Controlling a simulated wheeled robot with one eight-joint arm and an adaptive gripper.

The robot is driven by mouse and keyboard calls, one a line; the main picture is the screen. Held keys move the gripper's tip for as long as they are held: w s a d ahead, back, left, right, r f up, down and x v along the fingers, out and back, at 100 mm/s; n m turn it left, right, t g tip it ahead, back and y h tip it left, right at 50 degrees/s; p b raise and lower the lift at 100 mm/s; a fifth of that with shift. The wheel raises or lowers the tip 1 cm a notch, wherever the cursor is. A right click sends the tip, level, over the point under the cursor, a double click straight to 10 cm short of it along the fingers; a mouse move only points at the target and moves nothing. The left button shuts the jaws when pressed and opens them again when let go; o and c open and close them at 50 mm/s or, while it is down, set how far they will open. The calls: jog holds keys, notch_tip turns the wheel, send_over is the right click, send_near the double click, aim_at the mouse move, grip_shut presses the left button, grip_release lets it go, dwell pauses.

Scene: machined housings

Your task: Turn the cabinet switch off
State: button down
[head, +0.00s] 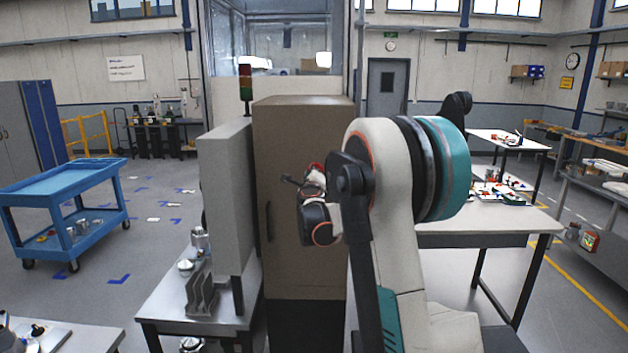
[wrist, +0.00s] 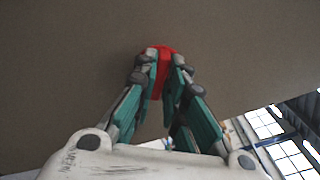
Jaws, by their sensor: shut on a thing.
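The brown cabinet (head: 300,125) stands upright straight ahead, with a dark handle on its left side. Its brown face (wrist: 60,80) fills most of the wrist view. The red switch (wrist: 160,72) sits on that face, between the fingertips of my gripper (wrist: 160,62). The two fingers are closed in on the switch from both sides and hide part of it. In the head view a bit of red (head: 317,167) shows by my wrist, in front of the cabinet; my arm covers the rest there. I cannot tell which position the switch is in.
A grey panel box (head: 225,195) and a metal table (head: 165,305) with machined parts stand left of the cabinet. A blue cart (head: 65,190) is farther left. A white-topped table (head: 480,215) is at right behind my arm.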

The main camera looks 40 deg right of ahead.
jog(key=shift+f+n+b, duration=0.2)
jog(key=shift+n+b, duration=0.85)
jog(key=shift+n, duration=2.55)
jog(key=c, duration=1.6)
grip_release()
jog(key=shift+a, duration=0.1)
jog(key=shift+c, duration=0.2)
jog(key=v, duration=1.2)
